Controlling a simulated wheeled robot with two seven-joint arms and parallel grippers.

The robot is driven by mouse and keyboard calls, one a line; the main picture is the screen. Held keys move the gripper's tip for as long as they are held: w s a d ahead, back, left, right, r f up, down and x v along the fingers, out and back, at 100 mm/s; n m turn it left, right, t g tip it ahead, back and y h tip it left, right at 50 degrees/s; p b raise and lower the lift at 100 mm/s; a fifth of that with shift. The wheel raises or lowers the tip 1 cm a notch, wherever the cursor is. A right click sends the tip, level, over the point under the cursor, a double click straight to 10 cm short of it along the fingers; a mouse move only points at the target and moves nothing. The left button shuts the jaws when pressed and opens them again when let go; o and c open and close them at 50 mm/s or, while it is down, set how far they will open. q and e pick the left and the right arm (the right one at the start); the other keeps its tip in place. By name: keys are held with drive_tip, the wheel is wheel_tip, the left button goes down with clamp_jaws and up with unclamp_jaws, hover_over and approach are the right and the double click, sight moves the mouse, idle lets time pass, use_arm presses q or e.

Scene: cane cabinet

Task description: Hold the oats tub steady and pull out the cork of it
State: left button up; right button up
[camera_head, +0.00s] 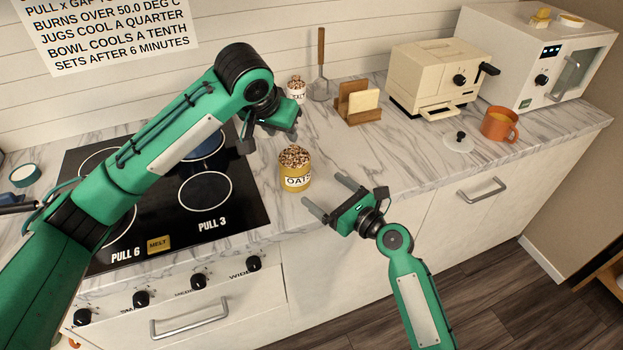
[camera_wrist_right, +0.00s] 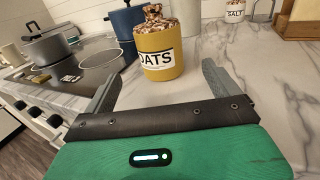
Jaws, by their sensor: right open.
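The yellow oats tub (camera_head: 296,183) stands upright on the marble counter, just right of the cooktop, with its OATS label facing front. Its speckled brown cork (camera_head: 294,157) sits in the top. My right gripper (camera_head: 323,191) is open and empty, its fingers pointing at the tub from the lower right. In the right wrist view the tub (camera_wrist_right: 160,68) stands beyond and between the two spread fingers, apart from them, with the cork (camera_wrist_right: 154,22) above. My left gripper (camera_head: 269,137) hangs above and behind the tub, pointing down with fingers apart and nothing visible between them.
A salt jar (camera_head: 296,92) stands behind, near a wooden holder (camera_head: 358,105). A cooktop (camera_head: 205,190) lies left; a blue pot on it is partly hidden by my left arm. A lid (camera_head: 458,141), an orange mug (camera_head: 499,125) and a toaster oven (camera_head: 430,75) are right.

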sight(294, 149)
drive_tip(key=x, duration=1.2)
drive_tip(key=shift+w+a, duration=0.25)
drive_tip(key=shift+w, duration=0.05)
use_arm(q)
drive_tip(key=shift+o, duration=0.2)
use_arm(e)
drive_tip(key=c, duration=1.1)
use_arm(q)
drive_tip(key=o, duration=0.3)
drive_tip(key=f+n+y, duration=0.1)
drive_tip(key=n, duration=0.1)
drive_tip(key=w+d+f+n+y, duration=0.1)
drive_tip(key=n, duration=0.1)
drive_tip(key=w+d+f+n, duration=0.1)
drive_tip(key=n, duration=0.1)
drive_tip(key=shift+w+g+y, duration=0.1)
drive_tip(key=shift+g+y, duration=0.3)
drive_tip(key=shift+d+x, duration=0.15)
drive_tip(key=shift+x, duration=1.2)
drive_tip(key=shift+d+x, duration=0.2)
drive_tip(key=shift+x, duration=1.15)
